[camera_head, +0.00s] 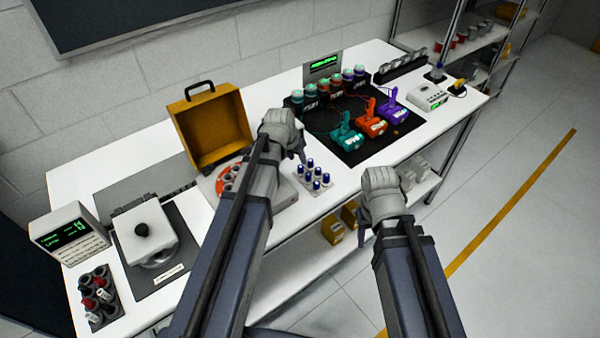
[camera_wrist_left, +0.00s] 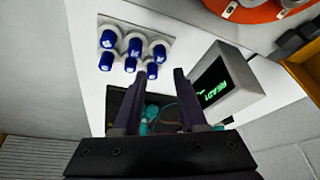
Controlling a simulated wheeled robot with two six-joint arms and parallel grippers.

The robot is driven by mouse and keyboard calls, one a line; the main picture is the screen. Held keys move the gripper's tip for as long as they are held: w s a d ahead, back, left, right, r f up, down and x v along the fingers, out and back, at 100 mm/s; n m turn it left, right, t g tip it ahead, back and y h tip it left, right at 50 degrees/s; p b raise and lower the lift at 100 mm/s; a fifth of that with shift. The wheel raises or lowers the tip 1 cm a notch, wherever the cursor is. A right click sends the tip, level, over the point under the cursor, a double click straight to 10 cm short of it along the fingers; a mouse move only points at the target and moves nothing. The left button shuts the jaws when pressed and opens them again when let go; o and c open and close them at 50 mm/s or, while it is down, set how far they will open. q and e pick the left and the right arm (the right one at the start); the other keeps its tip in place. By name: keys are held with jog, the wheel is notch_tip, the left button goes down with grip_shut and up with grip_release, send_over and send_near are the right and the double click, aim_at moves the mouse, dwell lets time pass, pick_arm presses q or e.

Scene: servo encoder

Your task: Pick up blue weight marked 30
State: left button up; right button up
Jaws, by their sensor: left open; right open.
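Several blue weights (camera_head: 313,175) stand upright in a white holder on the table in the head view. They also show at the upper left of the left wrist view, as blue cylinders (camera_wrist_left: 133,46) with white marks too small to read, so I cannot tell which is marked 30. My left gripper (camera_head: 299,150) is above the table, just behind and left of the holder. In the left wrist view its fingers (camera_wrist_left: 157,80) are apart and empty, with the weights beyond their tips. My right gripper (camera_head: 392,178) is near the table's front edge, right of the weights; its fingers are hard to see.
An open yellow case (camera_head: 210,128) stands behind my left arm. An orange round tray (camera_head: 228,178) is partly hidden by that arm. Teal, orange and purple tools (camera_head: 370,126) lie on a black mat. A grey device (camera_head: 145,232) and a display box (camera_head: 68,232) stand at left.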

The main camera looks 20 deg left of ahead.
aim_at(300, 167)
pick_arm(q)
jog(key=shift+b+x, duration=2.8)
jog(key=shift+x, duration=0.5)
jog(key=shift+s+a, duration=0.1)
jog(key=shift+s, duration=0.1)
grip_shut()
